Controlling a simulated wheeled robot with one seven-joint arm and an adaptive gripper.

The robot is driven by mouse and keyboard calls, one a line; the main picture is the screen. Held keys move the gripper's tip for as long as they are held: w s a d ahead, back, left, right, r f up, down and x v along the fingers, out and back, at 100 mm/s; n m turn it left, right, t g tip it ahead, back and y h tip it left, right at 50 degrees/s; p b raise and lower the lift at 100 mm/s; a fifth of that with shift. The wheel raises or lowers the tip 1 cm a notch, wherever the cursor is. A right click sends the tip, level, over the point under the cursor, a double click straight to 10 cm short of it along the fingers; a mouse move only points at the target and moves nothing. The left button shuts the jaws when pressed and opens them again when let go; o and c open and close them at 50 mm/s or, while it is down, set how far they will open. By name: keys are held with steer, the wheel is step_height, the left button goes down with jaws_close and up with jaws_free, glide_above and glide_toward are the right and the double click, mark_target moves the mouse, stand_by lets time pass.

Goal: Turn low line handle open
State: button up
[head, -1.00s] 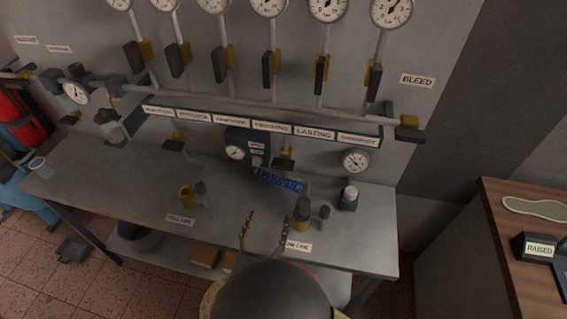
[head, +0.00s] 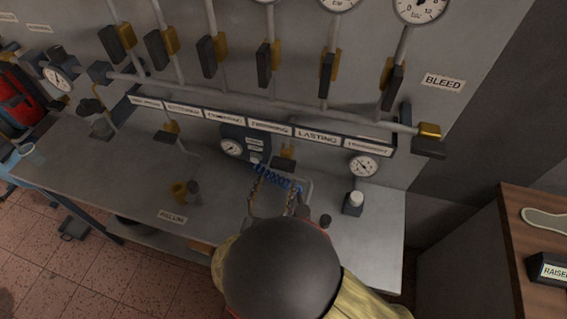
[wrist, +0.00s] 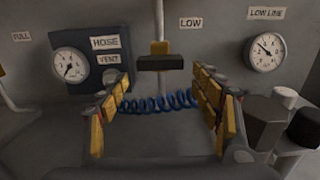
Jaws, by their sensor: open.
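The low line handle (wrist: 160,63) is a dark bar across a yellow valve body on a vertical pipe, beside the LOW label (wrist: 190,22). In the wrist view the bar lies crosswise to the pipe. In the head view the handle (head: 284,163) is small, below the label rail. My gripper (wrist: 161,98) is open, one yellow-padded finger on each side, with nothing held. Its fingers point at the wall, and the handle is ahead between them, apparently beyond the tips. In the head view my gripper (head: 276,190) is partly hidden by my arm.
A coiled blue hose (wrist: 158,102) hangs between my fingers in the wrist view. The LOW LINE gauge (wrist: 265,52) is at right and the HOSE VENT box (wrist: 85,55) at left. A capped fitting (head: 354,203) stands on the bench (head: 100,180) at right.

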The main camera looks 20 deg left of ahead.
mark_target(281, 170)
steer(key=w, duration=0.4)
steer(key=w+b, duration=0.1)
steer(key=w, duration=0.2)
steer(key=shift+a, duration=0.35)
steer(key=shift+c, duration=0.3)
steer(key=c, duration=0.7)
steer(key=shift+c, duration=0.5)
